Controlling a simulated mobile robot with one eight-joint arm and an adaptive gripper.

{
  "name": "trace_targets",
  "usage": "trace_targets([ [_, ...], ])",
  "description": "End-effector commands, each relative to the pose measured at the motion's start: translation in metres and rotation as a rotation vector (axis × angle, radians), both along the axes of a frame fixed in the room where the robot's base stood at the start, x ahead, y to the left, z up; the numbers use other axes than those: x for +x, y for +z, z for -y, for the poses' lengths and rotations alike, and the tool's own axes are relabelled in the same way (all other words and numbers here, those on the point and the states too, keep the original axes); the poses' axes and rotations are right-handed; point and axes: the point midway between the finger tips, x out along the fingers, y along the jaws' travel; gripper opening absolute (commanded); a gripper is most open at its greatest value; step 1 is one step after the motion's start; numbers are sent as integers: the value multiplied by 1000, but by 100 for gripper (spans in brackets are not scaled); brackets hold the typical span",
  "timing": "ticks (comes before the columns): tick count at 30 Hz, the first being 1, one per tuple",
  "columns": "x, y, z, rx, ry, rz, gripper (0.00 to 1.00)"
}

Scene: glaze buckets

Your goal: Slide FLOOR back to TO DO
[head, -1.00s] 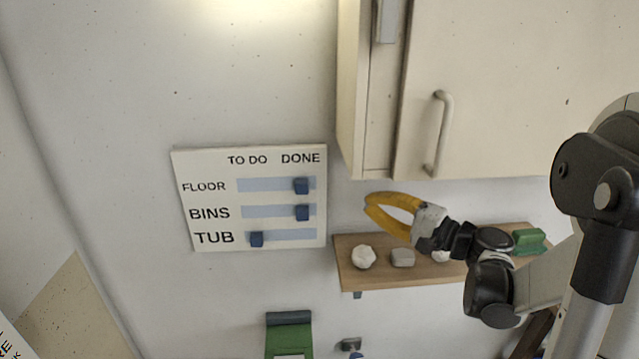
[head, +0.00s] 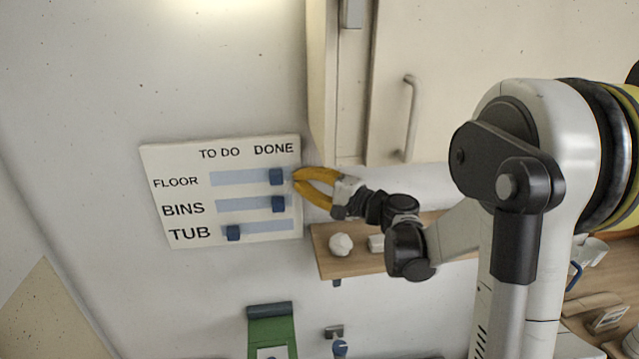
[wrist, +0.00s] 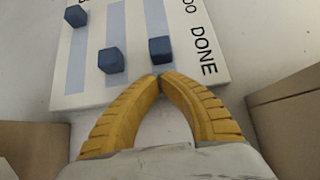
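The white chore board (head: 158,160) hangs on the wall at the left in the head view, with TO DO and DONE columns. The blue FLOOR knob (head: 276,176) is at the DONE end of its pale blue track (head: 235,178). It also shows in the wrist view (wrist: 161,50), just beyond my fingertips. My gripper (head: 295,178) has yellow curved fingers and is just right of the board's edge, level with the FLOOR row. Its tips meet in the wrist view (wrist: 159,77), with nothing seen between them. Contact with the knob cannot be told.
The BINS knob (head: 278,204) is at DONE, below FLOOR. The TUB knob (head: 233,233) is at TO DO. A wooden shelf (head: 350,268) with a white lump (head: 340,244) is below my gripper; a cabinet (head: 450,90) is above right.

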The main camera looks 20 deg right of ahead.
Motion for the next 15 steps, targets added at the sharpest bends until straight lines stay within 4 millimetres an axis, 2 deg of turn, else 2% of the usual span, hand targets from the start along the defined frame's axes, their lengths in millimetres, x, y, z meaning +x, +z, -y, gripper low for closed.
trace_targets([
  [5, 2, 0, -14, 0, 0, 0, 0],
  [15, 3, 0, -15, 0, -1, 0, 0],
])
